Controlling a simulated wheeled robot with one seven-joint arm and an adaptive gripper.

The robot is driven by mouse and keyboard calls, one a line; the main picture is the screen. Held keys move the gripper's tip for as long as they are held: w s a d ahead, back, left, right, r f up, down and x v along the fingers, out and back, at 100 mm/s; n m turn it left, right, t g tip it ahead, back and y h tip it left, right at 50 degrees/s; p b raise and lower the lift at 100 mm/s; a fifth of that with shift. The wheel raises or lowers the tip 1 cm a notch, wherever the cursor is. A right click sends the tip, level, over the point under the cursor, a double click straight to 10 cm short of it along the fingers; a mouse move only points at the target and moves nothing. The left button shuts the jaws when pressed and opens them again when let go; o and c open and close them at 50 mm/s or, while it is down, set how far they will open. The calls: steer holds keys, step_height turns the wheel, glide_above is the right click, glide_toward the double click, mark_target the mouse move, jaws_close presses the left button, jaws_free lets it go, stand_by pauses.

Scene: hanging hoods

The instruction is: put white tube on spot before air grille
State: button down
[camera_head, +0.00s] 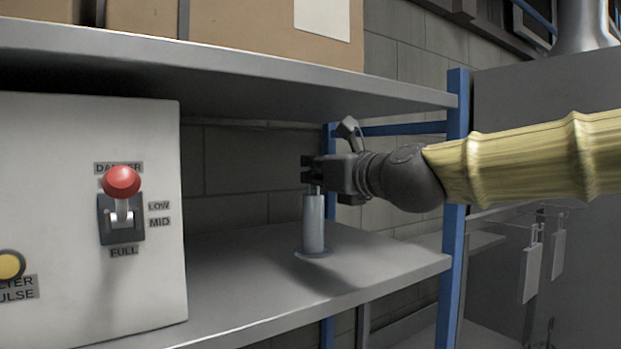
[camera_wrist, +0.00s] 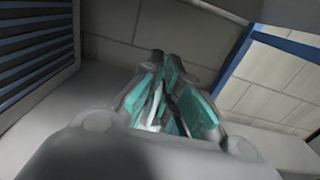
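The white tube (camera_head: 313,222), pale grey in this light, stands upright on the shelf. Its foot is on or over a round, flat grey spot (camera_head: 313,254). A thin stem rises from the tube's top to my gripper (camera_head: 311,172), which comes in level from the right. In the wrist view, my gripper's teal-padded fingers (camera_wrist: 172,90) are close together, with a narrow pale piece between them that looks like the stem. The air grille (camera_wrist: 38,45) shows as dark blue slats at the left of the wrist view; it is hidden in the head view.
A white control box (camera_head: 75,240) with a red-knobbed lever (camera_head: 121,182) stands left of the tube. An upper shelf (camera_head: 230,72) hangs above my gripper. A blue post (camera_head: 454,210) is near my arm on the right. The shelf (camera_head: 235,275) is clear between box and tube.

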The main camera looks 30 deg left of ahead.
mark_target(313, 194)
steer(key=shift+a, duration=0.3)
steer(key=shift+w+f, duration=0.15)
steer(key=shift+d+f+p, duration=0.2)
steer(key=shift+f+p, duration=0.55)
steer(key=shift+p, duration=0.2)
steer(key=shift+a+f+p, duration=0.15)
steer(key=shift+f+p, duration=0.2)
steer(key=shift+f, duration=0.55)
steer(key=shift+f, duration=0.15)
steer(key=c, duration=1.6)
jaws_free()
steer(key=shift+c, duration=0.2)
